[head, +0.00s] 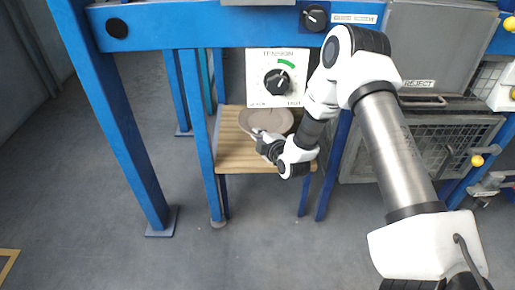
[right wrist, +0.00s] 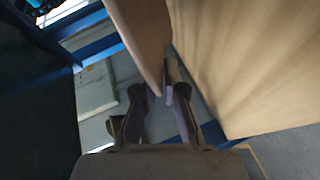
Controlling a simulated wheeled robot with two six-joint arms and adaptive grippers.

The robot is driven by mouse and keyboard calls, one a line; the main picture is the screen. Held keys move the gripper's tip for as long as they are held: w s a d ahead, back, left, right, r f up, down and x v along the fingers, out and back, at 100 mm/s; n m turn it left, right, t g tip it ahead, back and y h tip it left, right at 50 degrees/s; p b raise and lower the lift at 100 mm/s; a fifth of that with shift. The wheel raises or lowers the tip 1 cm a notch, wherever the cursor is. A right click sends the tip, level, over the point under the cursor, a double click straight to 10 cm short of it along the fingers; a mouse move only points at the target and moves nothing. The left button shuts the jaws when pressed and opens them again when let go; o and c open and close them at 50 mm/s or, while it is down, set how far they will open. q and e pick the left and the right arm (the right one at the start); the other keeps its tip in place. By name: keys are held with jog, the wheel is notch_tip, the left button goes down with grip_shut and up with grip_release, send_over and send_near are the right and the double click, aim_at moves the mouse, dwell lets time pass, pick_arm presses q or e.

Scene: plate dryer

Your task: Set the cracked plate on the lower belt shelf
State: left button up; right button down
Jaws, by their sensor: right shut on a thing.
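A round greyish-pink plate (head: 265,118) is at the lower wooden shelf (head: 235,155) in the head view, flat or nearly flat over its slats. My right gripper (head: 262,136) is at the plate's near edge and shut on it. In the right wrist view, the plate (right wrist: 142,38) shows as a pale slab between the fingers (right wrist: 160,92), close beside the shelf's wooden surface (right wrist: 235,60). I cannot tell whether the plate touches the shelf. No crack can be made out. My left gripper is out of view.
A tension dial panel (head: 278,77) hangs just above and behind the plate. Blue frame posts (head: 198,130) stand at the shelf's left side. A reject bin with a mesh front (head: 415,150) is on the right. The floor in front is clear.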

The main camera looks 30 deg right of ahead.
jog(key=f+b, duration=0.1)
jog(key=f, duration=0.1)
jog(key=f+b, duration=0.2)
jog(key=shift+w, duration=0.4)
jog(key=shift+r, duration=0.35)
jog(key=c, duration=1.5)
grip_release()
jog(key=shift+s+f, duration=0.1)
jog(key=shift+f, duration=0.05)
jog(key=shift+c, duration=0.2)
